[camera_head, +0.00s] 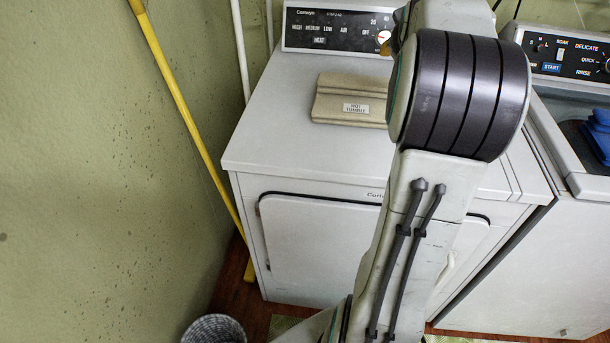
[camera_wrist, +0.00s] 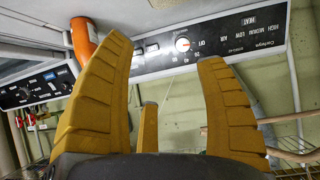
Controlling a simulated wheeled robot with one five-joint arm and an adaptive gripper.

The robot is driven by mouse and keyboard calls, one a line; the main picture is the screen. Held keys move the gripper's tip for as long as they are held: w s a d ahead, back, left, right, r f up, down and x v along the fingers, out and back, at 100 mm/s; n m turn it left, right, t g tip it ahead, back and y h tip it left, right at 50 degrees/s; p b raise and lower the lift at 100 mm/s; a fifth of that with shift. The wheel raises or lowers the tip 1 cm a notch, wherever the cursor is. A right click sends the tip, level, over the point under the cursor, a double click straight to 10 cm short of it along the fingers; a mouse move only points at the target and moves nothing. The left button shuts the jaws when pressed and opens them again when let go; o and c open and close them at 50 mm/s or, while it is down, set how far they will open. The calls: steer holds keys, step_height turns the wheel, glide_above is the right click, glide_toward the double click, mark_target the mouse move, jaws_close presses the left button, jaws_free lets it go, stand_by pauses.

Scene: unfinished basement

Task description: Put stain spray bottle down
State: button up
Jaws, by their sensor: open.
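An orange object (camera_wrist: 83,42) with a pale patch on its side, which looks like the stain spray bottle, shows in the wrist view. It is at the back of the dryer top, by the control panels, partly covered by one of my fingers. In the head view my arm hides most of that area, and I cannot make the bottle out clearly. My gripper (camera_wrist: 163,50) has its yellow fingers spread wide, with nothing between them. The orange object lies outside the gap, beyond the left finger. I cannot tell whether they touch. The white dryer (camera_head: 285,125) stands under my arm.
A beige block with a label (camera_head: 335,98) lies on the dryer top, whose front left is clear. The washer (camera_head: 545,245) stands at right with a blue item (camera_head: 599,132) on it. A yellow pole (camera_head: 185,110) leans on the left wall. A woven basket (camera_head: 213,330) is below.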

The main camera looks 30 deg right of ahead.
steer(key=a+f+n+y, duration=0.3)
steer(key=a, duration=1.3)
steer(key=s+a+f+n+g+y, duration=0.2)
steer(key=s+a+f, duration=0.3)
steer(key=s+a, duration=0.5)
steer(key=s+a+f+n+g+y, duration=0.2)
steer(key=s+a+f, duration=0.4)
steer(key=s+a, duration=0.4)
steer(key=shift+s+a+n+g+y, duration=0.2)
steer(key=shift+a+n+g+y, duration=0.1)
steer(key=shift+a+n, duration=0.7)
